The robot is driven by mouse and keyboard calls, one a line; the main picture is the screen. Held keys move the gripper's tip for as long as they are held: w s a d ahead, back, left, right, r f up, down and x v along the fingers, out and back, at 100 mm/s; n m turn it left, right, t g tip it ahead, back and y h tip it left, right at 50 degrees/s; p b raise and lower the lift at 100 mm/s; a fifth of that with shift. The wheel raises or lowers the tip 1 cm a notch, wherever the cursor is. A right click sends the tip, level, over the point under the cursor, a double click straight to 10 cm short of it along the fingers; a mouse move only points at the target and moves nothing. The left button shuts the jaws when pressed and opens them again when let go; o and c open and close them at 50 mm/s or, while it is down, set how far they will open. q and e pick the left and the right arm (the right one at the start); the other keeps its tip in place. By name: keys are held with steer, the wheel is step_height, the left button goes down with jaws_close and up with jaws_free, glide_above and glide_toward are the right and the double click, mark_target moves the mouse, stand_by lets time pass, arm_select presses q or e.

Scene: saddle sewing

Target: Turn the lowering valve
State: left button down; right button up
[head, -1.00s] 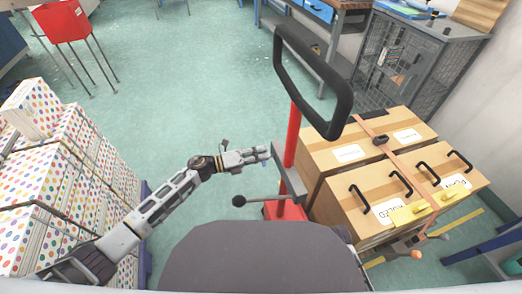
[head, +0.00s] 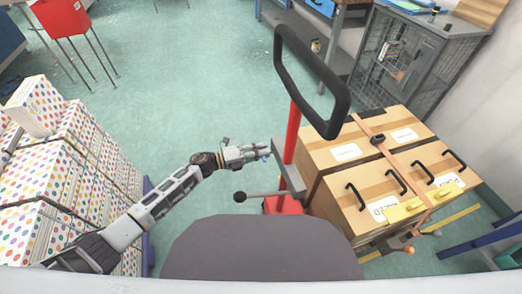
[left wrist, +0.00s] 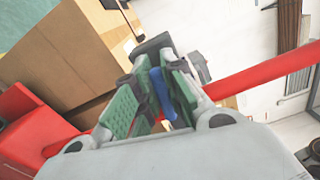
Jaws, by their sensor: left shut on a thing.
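The red pallet truck stands right of centre in the head view, with a red mast (head: 292,132) and a black loop handle (head: 340,100). My left gripper (head: 258,153) is beside the mast, on its left. A small blue part, seemingly the lowering valve's lever (head: 265,158), shows at its fingertips. In the left wrist view the green-padded fingers of my left gripper (left wrist: 155,98) are shut on this blue lever (left wrist: 163,95). The fingers hide part of the lever, so its angle is unclear. My right gripper is not in view.
A black-knobbed lever (head: 240,197) sticks out left of the truck, below my left gripper. Strapped wooden boxes (head: 345,153) stand just right of the mast. Dotted cartons (head: 60,185) are stacked at left. The green floor (head: 190,90) is clear beyond my arm.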

arm_select(q)
steer(key=shift+w, duration=0.1)
steer(key=c, duration=1.5)
jaws_free()
steer(key=shift+a, duration=0.1)
steer(key=shift+v, duration=5.95)
